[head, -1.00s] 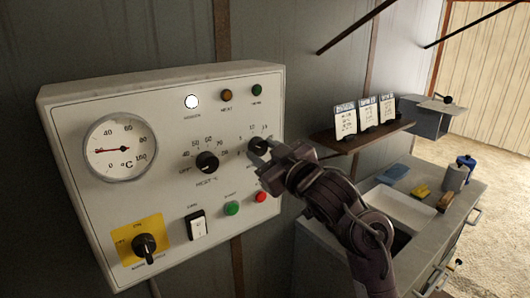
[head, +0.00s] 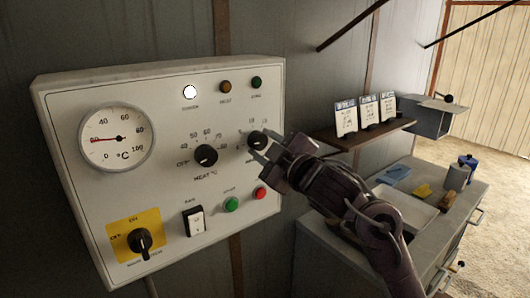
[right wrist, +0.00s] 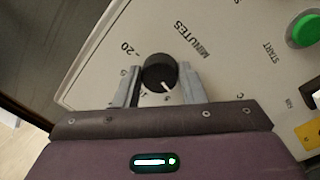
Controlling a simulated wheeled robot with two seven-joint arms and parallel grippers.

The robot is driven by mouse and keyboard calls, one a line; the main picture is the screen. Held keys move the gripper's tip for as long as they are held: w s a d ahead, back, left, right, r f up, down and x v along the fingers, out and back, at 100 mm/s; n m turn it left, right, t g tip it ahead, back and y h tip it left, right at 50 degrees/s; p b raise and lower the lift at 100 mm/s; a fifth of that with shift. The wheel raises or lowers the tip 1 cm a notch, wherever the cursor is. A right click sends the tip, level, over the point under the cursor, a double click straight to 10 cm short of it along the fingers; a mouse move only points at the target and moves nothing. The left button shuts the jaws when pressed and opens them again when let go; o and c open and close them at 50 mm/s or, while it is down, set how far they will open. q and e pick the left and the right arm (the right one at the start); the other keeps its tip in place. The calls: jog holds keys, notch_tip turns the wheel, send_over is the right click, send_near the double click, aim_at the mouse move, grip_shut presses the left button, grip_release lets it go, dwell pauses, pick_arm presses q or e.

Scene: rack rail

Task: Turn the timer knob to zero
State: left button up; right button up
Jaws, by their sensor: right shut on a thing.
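The timer knob (head: 257,140) is a round black knob at the right of the white control panel (head: 100,215). In the right wrist view the knob (right wrist: 159,72) sits between my two grey finger plates, on a dial lettered MINUTES with a 20 mark. Its white pointer line faces toward the lower edge of that picture. My right gripper (head: 267,147) is shut on the knob. The dial's zero mark is not clearly readable, and the gripper hides part of the scale in the head view. My left gripper is not in view.
On the panel are a heat knob (head: 206,155), a temperature gauge (head: 117,139), a fan switch (head: 194,221), a green start button (head: 231,204), a red button (head: 260,193) and a yellow-backed rotary switch (head: 140,241). A shelf with cards (head: 367,115) stands right, above a cluttered counter.

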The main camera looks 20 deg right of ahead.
jog(key=shift+n+b, duration=0.8)
jog(key=shift+n, duration=1)
jog(key=o, duration=1)
jog(key=b+v, duration=0.1)
jog(key=v, duration=0.6)
jog(key=shift+s+d+f, duration=0.15)
jog(key=shift+s+d, duration=0.1)
jog(key=shift+s, duration=0.1)
